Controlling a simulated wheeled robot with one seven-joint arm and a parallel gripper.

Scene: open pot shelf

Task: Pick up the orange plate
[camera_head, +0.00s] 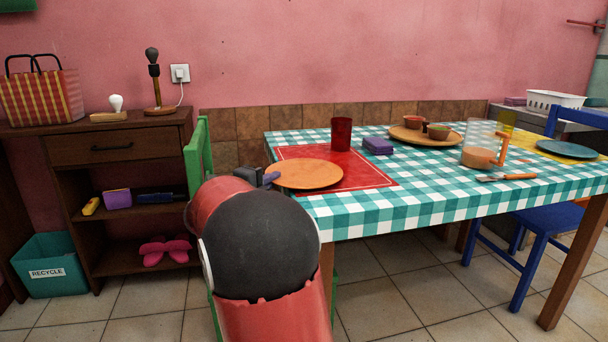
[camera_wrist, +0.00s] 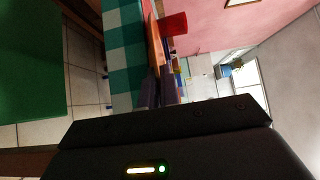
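The orange plate (camera_head: 308,174) lies flat on a red placemat (camera_head: 370,180) at the left end of the checked table. My gripper (camera_head: 269,179) is at the plate's left edge, with a finger seeming to overlap the rim. In the wrist view the plate (camera_wrist: 155,42) shows edge-on as a thin orange strip, just beyond the fingertips of my gripper (camera_wrist: 160,82). The fingers look close together in line with the rim. Whether they are shut on it I cannot tell. My arm hides the table's near left corner in the head view.
A red cup (camera_head: 341,134) stands behind the plate, with a purple block (camera_head: 378,146) to its right. A wooden tray with bowls (camera_head: 405,134) and a glass pitcher (camera_head: 480,140) stand farther right. A green chair (camera_head: 198,150) is close left of my arm.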

